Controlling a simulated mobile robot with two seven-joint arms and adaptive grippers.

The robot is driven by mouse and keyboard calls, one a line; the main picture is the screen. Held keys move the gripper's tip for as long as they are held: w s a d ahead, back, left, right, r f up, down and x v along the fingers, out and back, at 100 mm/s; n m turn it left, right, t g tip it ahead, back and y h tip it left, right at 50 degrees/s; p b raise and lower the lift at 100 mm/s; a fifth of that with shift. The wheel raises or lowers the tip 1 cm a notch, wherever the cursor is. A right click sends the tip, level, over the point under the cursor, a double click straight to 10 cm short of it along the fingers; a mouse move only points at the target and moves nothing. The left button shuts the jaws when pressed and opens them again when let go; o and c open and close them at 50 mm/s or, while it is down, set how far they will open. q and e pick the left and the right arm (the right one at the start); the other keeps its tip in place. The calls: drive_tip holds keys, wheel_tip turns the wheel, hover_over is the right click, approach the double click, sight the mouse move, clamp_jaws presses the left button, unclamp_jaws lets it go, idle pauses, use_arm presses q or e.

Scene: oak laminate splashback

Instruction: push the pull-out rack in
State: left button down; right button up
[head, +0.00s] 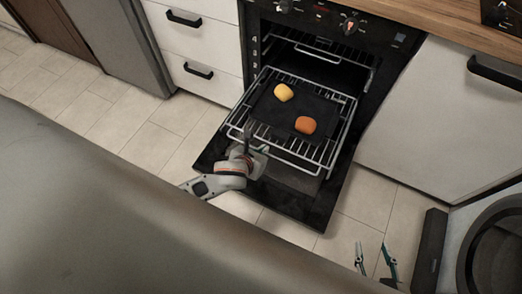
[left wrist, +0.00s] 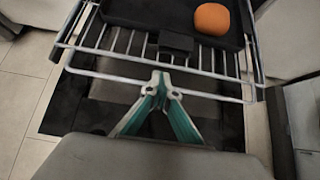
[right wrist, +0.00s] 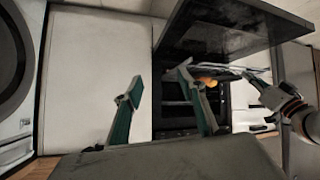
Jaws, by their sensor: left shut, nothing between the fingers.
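The pull-out rack (head: 290,153) is a wire rack standing out of the oven over the lowered door. It carries a black tray (head: 290,108) with a yellow item (head: 284,92) and an orange item (head: 305,125). My left gripper (head: 247,146) is at the rack's front edge. In the left wrist view its shut, empty fingertips (left wrist: 160,86) are at the rack's front wires (left wrist: 220,94); I cannot tell whether they touch. My right gripper (head: 375,262) is open and empty, well away from the rack, low at the right; it also shows in the right wrist view (right wrist: 162,92).
The dark oven door (head: 310,205) is lowered beneath the rack. White drawers (head: 210,50) stand left of the oven and a white cabinet (head: 430,120) right of it. A round-doored appliance (head: 495,240) is at the lower right. Tiled floor (head: 125,115) is clear at the left.

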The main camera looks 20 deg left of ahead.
use_arm(q)
drive_tip(key=shift+b+x, duration=0.3)
drive_tip(key=shift+x, duration=0.9)
drive_tip(key=shift+w+f, duration=0.25)
use_arm(e)
drive_tip(key=shift+w+a+r, duration=0.15)
drive_tip(key=shift+w+a, duration=0.05)
drive_tip(key=shift+a, duration=0.2)
drive_tip(key=shift+w+d+r, duration=0.1)
use_arm(q)
drive_tip(key=shift+w+r, duration=0.1)
drive_tip(key=shift+w, duration=0.05)
